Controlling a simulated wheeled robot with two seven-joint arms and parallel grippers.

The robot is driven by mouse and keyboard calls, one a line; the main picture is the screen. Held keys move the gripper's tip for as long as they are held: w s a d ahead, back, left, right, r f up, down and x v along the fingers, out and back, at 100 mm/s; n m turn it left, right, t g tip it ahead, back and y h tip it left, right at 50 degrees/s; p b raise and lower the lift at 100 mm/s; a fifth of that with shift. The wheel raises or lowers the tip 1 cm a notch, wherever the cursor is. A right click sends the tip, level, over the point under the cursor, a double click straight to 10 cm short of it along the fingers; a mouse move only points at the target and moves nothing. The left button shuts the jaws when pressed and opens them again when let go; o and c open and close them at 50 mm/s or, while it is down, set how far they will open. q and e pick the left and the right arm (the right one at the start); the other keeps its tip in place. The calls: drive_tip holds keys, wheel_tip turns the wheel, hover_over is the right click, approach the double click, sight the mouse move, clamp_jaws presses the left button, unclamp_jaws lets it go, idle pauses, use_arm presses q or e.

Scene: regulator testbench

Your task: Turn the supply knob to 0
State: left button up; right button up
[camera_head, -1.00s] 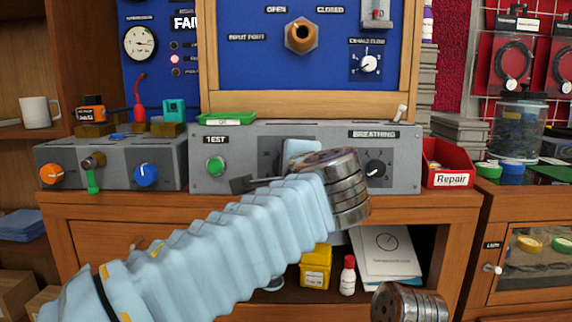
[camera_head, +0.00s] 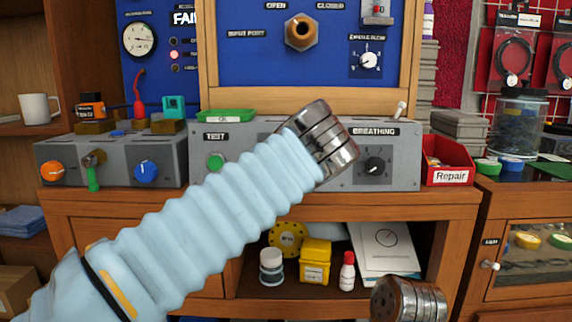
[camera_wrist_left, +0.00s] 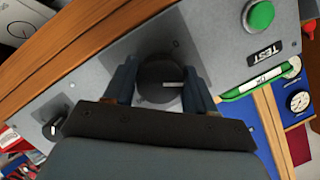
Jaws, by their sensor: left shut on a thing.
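A dark round knob (camera_wrist_left: 158,72) with a short white pointer line sits on the grey panel in the left wrist view. Its pointer faces right in that picture. A small mark like a 0 shows on the panel just above and right of the knob. My left gripper (camera_wrist_left: 160,84) is shut on this knob, one finger on each side. In the head view my left arm covers the knob and the gripper, so its label is hidden. My right gripper is out of view; only part of my right arm shows at the bottom right.
The grey panel (camera_head: 400,148) also carries a green TEST button (camera_head: 215,162) and a BREATHING knob (camera_head: 375,166). A green tray (camera_head: 227,116) lies on top. A red Repair bin (camera_head: 447,162) stands at its right, and a box with orange (camera_head: 52,171) and blue (camera_head: 145,172) knobs at its left.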

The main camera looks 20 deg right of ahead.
use_arm(q)
drive_tip(key=n, duration=0.3)
drive_tip(key=n+g+h+b, duration=0.1)
drive_tip(key=shift+f+n, duration=0.3)
drive_tip(key=shift+n, duration=0.1)
drive_tip(key=n+h+b, duration=0.1)
drive_tip(key=n, duration=0.1)
drive_tip(key=n+h+b, duration=0.1)
drive_tip(key=n, duration=0.1)
drive_tip(key=shift+f+n+g, duration=0.1)
drive_tip(key=shift+n+g, duration=0.2)
drive_tip(key=shift+d, duration=0.1)
drive_tip(key=o, duration=0.9)
drive_tip(key=shift+o, duration=0.6)
drive_tip(key=shift+r, duration=0.25)
drive_tip(key=shift+s, duration=0.1)
drive_tip(key=v, duration=1.3)
drive_tip(key=shift+s+a, duration=0.3)
